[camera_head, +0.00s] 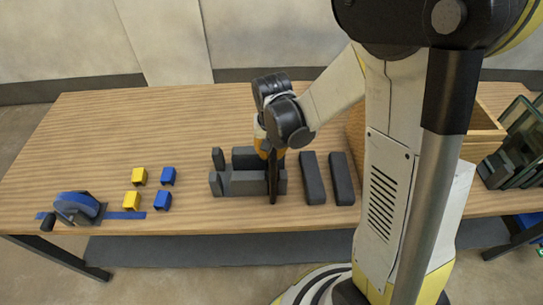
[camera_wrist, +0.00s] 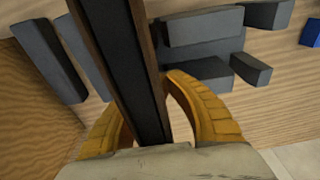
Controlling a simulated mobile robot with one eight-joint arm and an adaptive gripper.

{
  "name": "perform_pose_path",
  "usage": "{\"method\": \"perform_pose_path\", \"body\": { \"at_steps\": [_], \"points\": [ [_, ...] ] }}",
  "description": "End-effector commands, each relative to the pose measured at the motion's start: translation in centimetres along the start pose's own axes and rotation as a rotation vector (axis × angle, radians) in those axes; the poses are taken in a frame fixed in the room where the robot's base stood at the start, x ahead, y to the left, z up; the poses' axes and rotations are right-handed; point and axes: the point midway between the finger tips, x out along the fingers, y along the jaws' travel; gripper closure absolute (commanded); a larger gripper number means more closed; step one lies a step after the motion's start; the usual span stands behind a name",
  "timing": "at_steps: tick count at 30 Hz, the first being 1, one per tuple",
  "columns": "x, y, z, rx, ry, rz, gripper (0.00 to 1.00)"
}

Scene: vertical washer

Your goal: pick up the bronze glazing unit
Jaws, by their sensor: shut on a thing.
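The bronze glazing unit (camera_head: 273,178) is a thin dark panel with brown edges, seen almost edge-on and upright among grey blocks on the table. In the wrist view the unit (camera_wrist: 125,60) runs up between my yellow fingers. My gripper (camera_head: 265,148) points down from above and is shut on the unit; the fingers (camera_wrist: 148,98) also show in the wrist view, one on each side of it. The unit's lower edge is near the tabletop; I cannot tell whether it touches.
A grey block fixture (camera_head: 240,184) stands just left of the unit, two grey bars (camera_head: 312,178) just right. Yellow and blue cubes (camera_head: 139,176) and a blue tape dispenser (camera_head: 76,207) lie left. A wooden crate (camera_head: 485,128) and racked glass panels (camera_head: 525,135) stand right.

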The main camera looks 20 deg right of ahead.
Motion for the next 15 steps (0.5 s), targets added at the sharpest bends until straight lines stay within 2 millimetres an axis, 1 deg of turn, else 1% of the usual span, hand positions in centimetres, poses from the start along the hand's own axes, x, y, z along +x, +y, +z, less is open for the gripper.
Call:
{"method": "perform_pose_path", "body": {
  "at_steps": [5,8,11,15],
  "points": [
    [-0.1,0.0,0.0,0.000,0.000,0.000,1.00],
    [-0.6,0.0,0.0,0.000,0.000,0.000,1.00],
    [-1.5,0.0,-0.2,0.000,0.000,0.000,1.00],
    [-3.6,0.0,-0.4,0.000,0.000,0.000,1.00]
  ]
}}
